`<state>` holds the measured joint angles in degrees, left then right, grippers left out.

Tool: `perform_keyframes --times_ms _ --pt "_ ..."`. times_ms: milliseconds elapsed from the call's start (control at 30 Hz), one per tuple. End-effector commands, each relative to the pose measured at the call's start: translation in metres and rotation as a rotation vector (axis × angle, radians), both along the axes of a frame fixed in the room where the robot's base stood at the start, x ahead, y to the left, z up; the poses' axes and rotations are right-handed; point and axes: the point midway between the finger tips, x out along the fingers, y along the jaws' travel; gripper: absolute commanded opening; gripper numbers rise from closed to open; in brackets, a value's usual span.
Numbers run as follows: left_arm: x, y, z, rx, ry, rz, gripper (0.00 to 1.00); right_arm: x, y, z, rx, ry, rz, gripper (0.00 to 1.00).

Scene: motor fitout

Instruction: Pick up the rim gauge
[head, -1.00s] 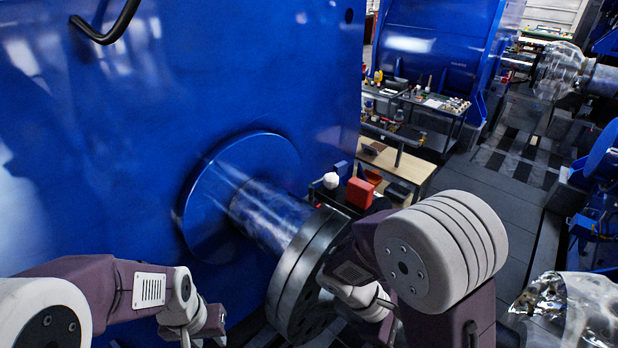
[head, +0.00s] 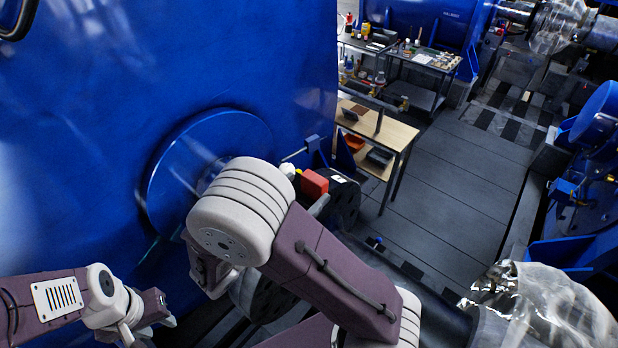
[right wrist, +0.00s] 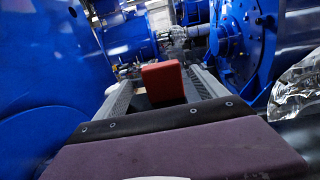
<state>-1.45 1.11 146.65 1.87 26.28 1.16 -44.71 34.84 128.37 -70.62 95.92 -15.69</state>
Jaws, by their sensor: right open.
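A red block (head: 314,184) stands beyond the shaft coupling in the head view, next to a small white rounded piece (head: 288,170). It is the likeliest rim gauge, but I cannot tell for sure. In the right wrist view the red block (right wrist: 162,82) shows between the two grey fingers of my right gripper (right wrist: 167,75), with its lower part hidden by the gripper body. The right gripper is open, and I see no grip on the block. My left gripper (head: 152,312) is low at the left, away from the block; its fingers are unclear.
A large blue motor housing (head: 90,120) fills the left. The shaft coupling (head: 258,298) is partly hidden by my right arm. A wooden-topped bench (head: 390,132) and a dark tool cart (head: 425,98) stand behind.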

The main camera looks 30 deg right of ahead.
Motion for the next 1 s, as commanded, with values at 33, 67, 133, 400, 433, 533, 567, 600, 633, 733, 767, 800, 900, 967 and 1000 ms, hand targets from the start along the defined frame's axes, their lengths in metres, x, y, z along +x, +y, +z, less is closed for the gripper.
perform_keyframes --times_ms 33,67,133,400,433,533,567,600,633,733,767,800,900,967,1000 --pt "0.0 0.0 0.004 0.0 0.0 0.0 0.36 0.001 -0.005 0.002 -0.001 0.002 -0.003 0.82" --pt "0.0 0.0 0.007 0.0 0.0 0.0 0.36 0.003 -0.009 0.003 -0.002 0.004 -0.004 0.82" --pt "0.0 0.0 0.014 0.0 0.0 0.0 0.36 0.008 -0.021 0.004 -0.001 0.005 -0.006 0.82" --pt "0.0 0.0 0.021 0.0 0.001 0.0 0.36 0.016 -0.038 0.001 0.001 0.003 -0.003 0.82" --pt "0.0 0.0 0.025 0.0 0.001 0.0 0.36 0.017 -0.042 0.002 0.001 0.004 -0.005 0.82" --pt "0.0 0.0 0.042 0.0 0.0 0.0 0.36 0.023 -0.06 0.007 0.001 0.006 -0.008 0.82" --pt "0.0 0.0 0.045 0.0 0.0 0.0 0.36 0.025 -0.066 0.007 0.001 0.006 -0.009 0.82" --pt "0.0 -0.001 0.046 0.0 0.0 0.0 0.36 0.028 -0.072 0.005 0.0 0.005 -0.009 0.82" --pt "0.0 -0.001 0.047 0.0 0.0 0.0 0.36 0.03 -0.075 0.004 0.001 0.004 -0.007 0.82" --pt "0.0 -0.001 0.049 0.0 0.0 0.0 0.36 0.034 -0.083 0.001 0.002 0.002 -0.005 0.82" --pt "0.0 -0.001 0.049 0.0 0.0 0.0 0.36 0.035 -0.084 0.0 0.003 0.003 -0.004 0.82" --pt "0.0 -0.001 0.048 0.0 0.0 0.0 0.36 0.035 -0.084 -0.001 0.004 0.002 -0.004 0.82" --pt "0.0 0.0 0.047 0.0 0.001 0.0 0.36 0.035 -0.083 -0.001 0.004 0.002 -0.003 0.82" --pt "0.0 0.0 0.047 0.0 0.001 0.0 0.36 0.035 -0.083 -0.001 0.004 0.002 -0.003 0.76" --pt "0.0 0.0 0.047 0.0 0.001 0.0 0.36 0.035 -0.083 -0.001 0.004 0.002 -0.003 0.65"
